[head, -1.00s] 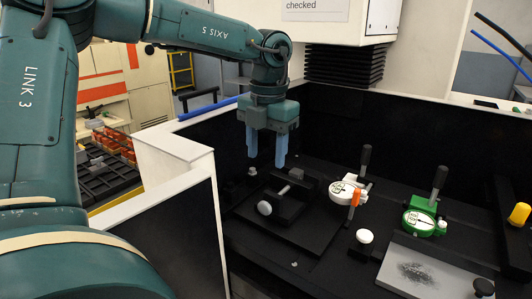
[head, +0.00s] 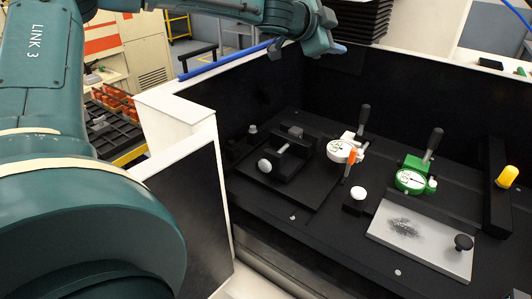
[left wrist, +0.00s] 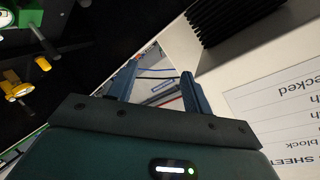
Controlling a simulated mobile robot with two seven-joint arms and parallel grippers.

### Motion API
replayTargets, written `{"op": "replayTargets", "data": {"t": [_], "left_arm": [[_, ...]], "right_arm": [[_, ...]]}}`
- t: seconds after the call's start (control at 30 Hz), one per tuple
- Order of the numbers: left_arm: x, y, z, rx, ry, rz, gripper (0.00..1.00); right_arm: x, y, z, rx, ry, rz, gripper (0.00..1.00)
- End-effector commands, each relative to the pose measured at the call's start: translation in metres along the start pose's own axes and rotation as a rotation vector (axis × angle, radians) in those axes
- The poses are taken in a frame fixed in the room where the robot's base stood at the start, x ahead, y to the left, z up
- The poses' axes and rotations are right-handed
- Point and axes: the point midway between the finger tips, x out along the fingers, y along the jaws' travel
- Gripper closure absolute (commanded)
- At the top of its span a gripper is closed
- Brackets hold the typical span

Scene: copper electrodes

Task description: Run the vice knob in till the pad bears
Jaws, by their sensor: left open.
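The vice (head: 293,163) is a dark block assembly on a black plate at the left of the bench in the head view. Its pale round knob (head: 264,165) faces the front left, on a metal screw (head: 283,149). I cannot tell whether the pad touches anything. My left gripper (head: 338,48) is high above the back wall of the enclosure, well away from the vice and tilted sideways. In the left wrist view its two blue fingers (left wrist: 158,76) stand apart with nothing between them. My right gripper is not in view.
Right of the vice stand a white dial gauge (head: 341,151) with an orange part and a green dial gauge (head: 411,180), both with dark levers. Dark walls enclose the bench.

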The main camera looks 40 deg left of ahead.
Motion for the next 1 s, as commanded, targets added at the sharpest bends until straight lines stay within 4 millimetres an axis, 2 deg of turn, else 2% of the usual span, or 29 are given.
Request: {"op": "replayTargets", "data": {"t": [0.07, 0.17, 0.23, 0.33, 0.5, 0.63, 0.77, 1.0], "left_arm": [[-0.003, -0.001, 0.029, -0.182, -0.160, -0.010, 0.50], [-0.015, 0.014, 0.068, -0.401, -0.383, 0.010, 0.50], [-0.029, 0.032, 0.091, -0.537, -0.549, 0.048, 0.50], [-0.056, 0.064, 0.114, -0.701, -0.781, 0.130, 0.50], [-0.104, 0.110, 0.124, -0.864, -1.085, 0.292, 0.50], [-0.126, 0.126, 0.122, -0.909, -1.207, 0.373, 0.50], [-0.132, 0.135, 0.124, -0.921, -1.244, 0.400, 0.50], [-0.120, 0.162, 0.149, -0.919, -1.246, 0.401, 0.50]], "right_arm": [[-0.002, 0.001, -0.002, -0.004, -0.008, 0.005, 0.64], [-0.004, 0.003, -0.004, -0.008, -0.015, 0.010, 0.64], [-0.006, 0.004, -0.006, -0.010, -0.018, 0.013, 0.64], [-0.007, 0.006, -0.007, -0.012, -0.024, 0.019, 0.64], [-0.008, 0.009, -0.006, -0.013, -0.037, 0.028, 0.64], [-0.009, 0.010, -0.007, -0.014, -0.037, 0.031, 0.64], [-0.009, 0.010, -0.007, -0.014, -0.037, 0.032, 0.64], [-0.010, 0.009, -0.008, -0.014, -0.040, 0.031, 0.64]]}}
